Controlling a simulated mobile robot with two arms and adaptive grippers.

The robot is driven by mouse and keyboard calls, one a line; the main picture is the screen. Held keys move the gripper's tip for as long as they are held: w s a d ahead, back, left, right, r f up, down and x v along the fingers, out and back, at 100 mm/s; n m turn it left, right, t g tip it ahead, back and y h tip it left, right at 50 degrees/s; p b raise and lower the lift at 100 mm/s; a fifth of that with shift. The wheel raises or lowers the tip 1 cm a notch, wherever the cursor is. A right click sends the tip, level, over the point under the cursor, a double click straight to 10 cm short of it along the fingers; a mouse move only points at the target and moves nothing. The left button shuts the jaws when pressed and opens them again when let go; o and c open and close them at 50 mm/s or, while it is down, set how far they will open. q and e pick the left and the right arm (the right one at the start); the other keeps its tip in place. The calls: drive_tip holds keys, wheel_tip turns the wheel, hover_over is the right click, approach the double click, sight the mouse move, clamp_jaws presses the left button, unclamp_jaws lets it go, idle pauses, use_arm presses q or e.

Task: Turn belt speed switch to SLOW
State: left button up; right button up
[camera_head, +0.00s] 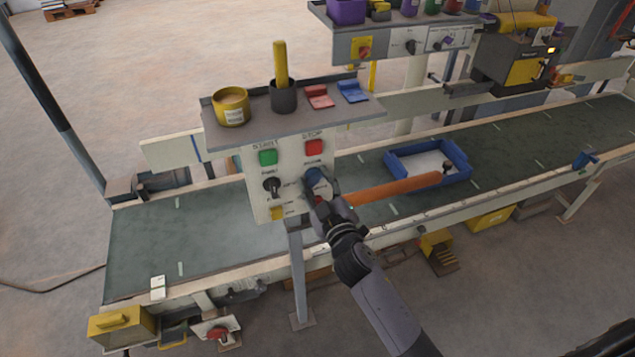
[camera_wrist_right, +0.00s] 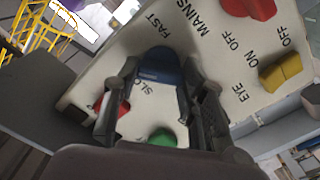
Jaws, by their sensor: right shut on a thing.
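The control panel (camera_head: 289,150) stands on a post at the belt's edge. My right gripper (camera_head: 318,190) is in front of its right side, shut on a blue knob (camera_head: 314,175). In the right wrist view the blue knob (camera_wrist_right: 158,68) sits between the two fingers of my right gripper (camera_wrist_right: 162,100). The word FAST (camera_wrist_right: 158,26) is printed on one side of it. A partly hidden label starting with SL (camera_wrist_right: 146,88) shows on the other. Which label the knob points at I cannot tell. My left gripper is not in view.
A green button (camera_head: 268,158), a red button (camera_head: 314,147) and a black switch (camera_head: 272,187) are close by on the panel. A shelf (camera_head: 255,124) with small items overhangs it. An orange rod (camera_head: 395,190) lies right of my gripper, near a blue tray (camera_head: 455,178).

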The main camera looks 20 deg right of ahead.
drive_tip(key=n, duration=0.5)
drive_tip(key=shift+n, duration=0.3)
drive_tip(key=n, duration=0.5)
drive_tip(key=shift+a+f, duration=0.1)
drive_tip(key=shift+f, duration=0.1)
drive_tip(key=shift+n, duration=0.3)
drive_tip(key=o, duration=1.2)
drive_tip(key=shift+c, duration=0.2)
drive_tip(key=s, duration=1.2)
drive_tip(key=shift+d, duration=0.25)
drive_tip(key=shift+f, duration=0.1)
